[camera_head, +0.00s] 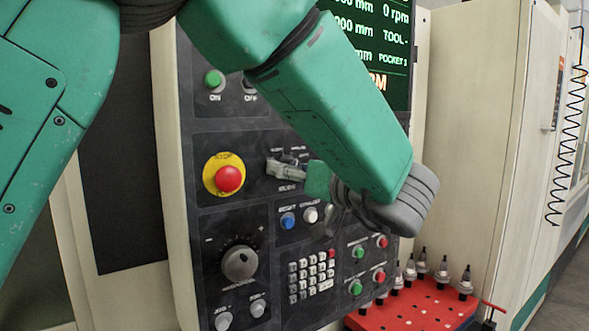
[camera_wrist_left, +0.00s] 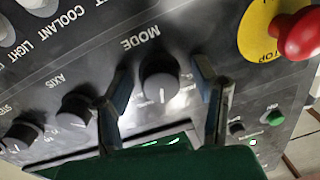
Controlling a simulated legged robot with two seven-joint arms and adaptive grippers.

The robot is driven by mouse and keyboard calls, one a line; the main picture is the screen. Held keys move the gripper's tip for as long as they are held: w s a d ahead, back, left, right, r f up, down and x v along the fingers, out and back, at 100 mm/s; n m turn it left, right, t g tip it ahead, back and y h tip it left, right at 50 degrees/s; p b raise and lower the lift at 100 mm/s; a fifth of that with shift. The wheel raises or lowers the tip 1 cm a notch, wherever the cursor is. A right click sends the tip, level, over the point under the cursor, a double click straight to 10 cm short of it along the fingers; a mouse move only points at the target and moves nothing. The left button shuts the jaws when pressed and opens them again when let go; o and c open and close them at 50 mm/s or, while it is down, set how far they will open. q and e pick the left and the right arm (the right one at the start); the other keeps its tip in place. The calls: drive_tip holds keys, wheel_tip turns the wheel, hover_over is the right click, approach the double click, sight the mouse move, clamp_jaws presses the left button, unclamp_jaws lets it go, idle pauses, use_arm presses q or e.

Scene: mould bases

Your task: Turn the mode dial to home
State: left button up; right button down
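The mode dial (camera_wrist_left: 160,84) is a round dark knob on the control panel, under the upside-down word MODE in the left wrist view. Its white pointer line faces away from that word, toward the bottom of the picture. My left gripper (camera_wrist_left: 163,74) is open, with one finger on each side of the dial. Small gaps seem to show between fingers and knob; contact is not clear. The home marking is not readable. My right gripper is not seen.
A red emergency stop (camera_head: 229,179) on a yellow ring sits close left of the gripper. The axis dial (camera_wrist_left: 75,107) is beside the mode dial. A big knob (camera_head: 240,263), keypad (camera_head: 312,277) and push buttons lie below. A red tool tray (camera_head: 412,310) stands lower right.

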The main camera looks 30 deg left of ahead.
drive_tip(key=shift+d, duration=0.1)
use_arm(q)
drive_tip(key=shift+d, duration=0.35)
drive_tip(key=c, duration=1.1)
drive_tip(key=shift+c, duration=0.2)
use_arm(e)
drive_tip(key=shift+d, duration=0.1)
use_arm(q)
drive_tip(key=shift+a, duration=0.1)
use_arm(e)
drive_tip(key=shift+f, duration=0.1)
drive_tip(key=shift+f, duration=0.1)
use_arm(q)
drive_tip(key=n+b, duration=0.3)
drive_tip(key=n, duration=0.1)
drive_tip(key=shift+n+b, duration=1.7)
drive_tip(key=shift+n, duration=0.1)
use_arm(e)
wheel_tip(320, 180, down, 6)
use_arm(q)
drive_tip(key=shift+r+h, duration=0.1)
drive_tip(key=shift+h, duration=0.2)
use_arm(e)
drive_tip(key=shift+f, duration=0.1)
